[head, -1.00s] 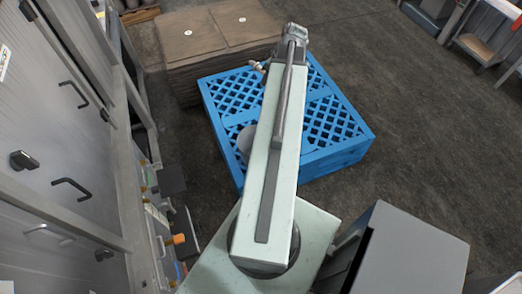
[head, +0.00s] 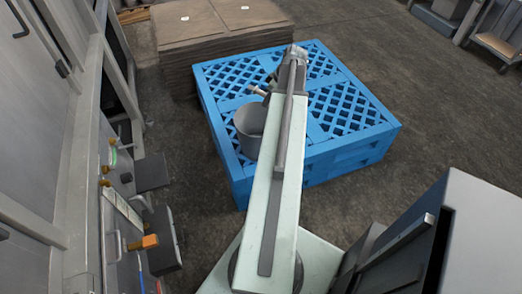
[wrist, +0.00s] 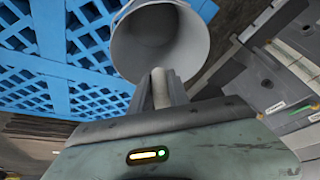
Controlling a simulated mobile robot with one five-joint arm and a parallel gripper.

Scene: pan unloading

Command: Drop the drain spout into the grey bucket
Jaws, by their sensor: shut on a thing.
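The grey bucket (head: 250,128) stands on the blue pallet (head: 375,133), near its left edge, partly hidden by my arm in the head view. In the wrist view the bucket (wrist: 150,42) shows its open mouth and inside, just beyond my fingers. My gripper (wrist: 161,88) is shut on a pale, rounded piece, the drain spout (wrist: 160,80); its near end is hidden. The spout's tip overlaps the bucket's rim in that view; I cannot tell the height between them. In the head view my gripper (head: 268,89) is small, above the pallet behind the bucket.
A stack of brown sheets (head: 190,40) stands behind the pallet. A grey cabinet wall (head: 40,110) with handles and orange-handled fittings runs along the left. A dark grey box (head: 440,230) is at the lower right. The floor right of the pallet is clear.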

